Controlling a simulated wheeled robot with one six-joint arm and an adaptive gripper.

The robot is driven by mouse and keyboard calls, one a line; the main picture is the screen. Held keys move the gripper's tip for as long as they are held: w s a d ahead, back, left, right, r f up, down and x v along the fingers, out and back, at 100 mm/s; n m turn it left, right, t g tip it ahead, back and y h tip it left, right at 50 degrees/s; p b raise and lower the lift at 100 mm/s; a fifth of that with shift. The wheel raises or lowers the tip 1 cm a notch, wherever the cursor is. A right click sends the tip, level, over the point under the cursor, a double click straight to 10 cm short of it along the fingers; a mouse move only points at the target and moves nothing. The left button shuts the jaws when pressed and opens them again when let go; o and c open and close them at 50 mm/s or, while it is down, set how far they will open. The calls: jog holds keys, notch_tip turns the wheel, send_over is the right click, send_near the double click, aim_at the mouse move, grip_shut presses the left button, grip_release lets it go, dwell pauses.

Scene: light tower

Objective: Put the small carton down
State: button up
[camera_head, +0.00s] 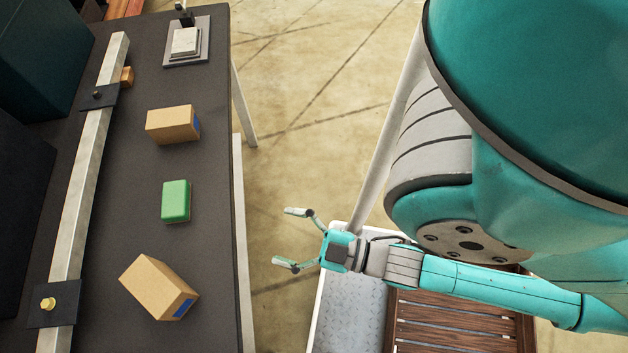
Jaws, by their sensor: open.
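Two tan cartons with blue patches stand on the dark table (215,130). The smaller-looking carton (172,124) is toward the back. The other carton (158,287) is at the front and sits turned at an angle. I cannot tell for certain which one is the small carton. A green block (176,201) lies between them. My gripper (284,238) is open and empty. It is to the right of the table's edge, apart from both cartons, with its fingers pointing left toward the table.
A metal bar (88,170) with dark brackets runs along the table's left side. A small device on a grey plate (187,42) stands at the back. Dark boxes (35,55) are at the far left. Bare table surface lies around the cartons and the green block.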

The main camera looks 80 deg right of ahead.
jog(key=s+m+g, duration=0.1)
jog(key=s+f+m+g, duration=0.1)
jog(key=s, duration=0.1)
jog(key=s+a+m+g+y, duration=0.1)
jog(key=s, duration=0.1)
jog(key=shift+s+f+m, duration=0.2)
jog(key=shift+f+m, duration=0.1)
jog(key=shift+f, duration=0.05)
dwell(0.9)
